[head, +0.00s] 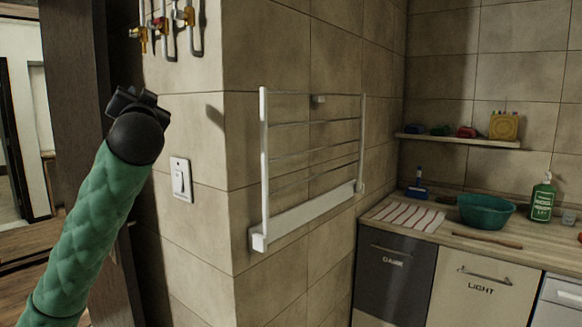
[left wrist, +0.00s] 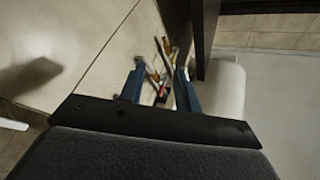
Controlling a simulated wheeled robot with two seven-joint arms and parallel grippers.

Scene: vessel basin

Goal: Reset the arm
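My left arm (head: 85,225), in a green quilted sleeve, rises from the lower left in the head view. Its dark left gripper (head: 137,97) is raised beside the tiled wall corner, below the valves and to the left of the towel rack. In the left wrist view, the two blue fingers of the left gripper (left wrist: 159,88) stand apart with no object held between them. The pipes and valves show beyond the gap. My right gripper is in neither view.
A white switch (head: 181,180) and a towel rack (head: 312,165) are on the tiled wall. Valves (head: 162,25) hang above. A counter (head: 455,236) at right holds a teal basin (head: 486,211), a striped cloth (head: 403,215) and a green bottle (head: 542,199). A shelf (head: 460,140) carries small items.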

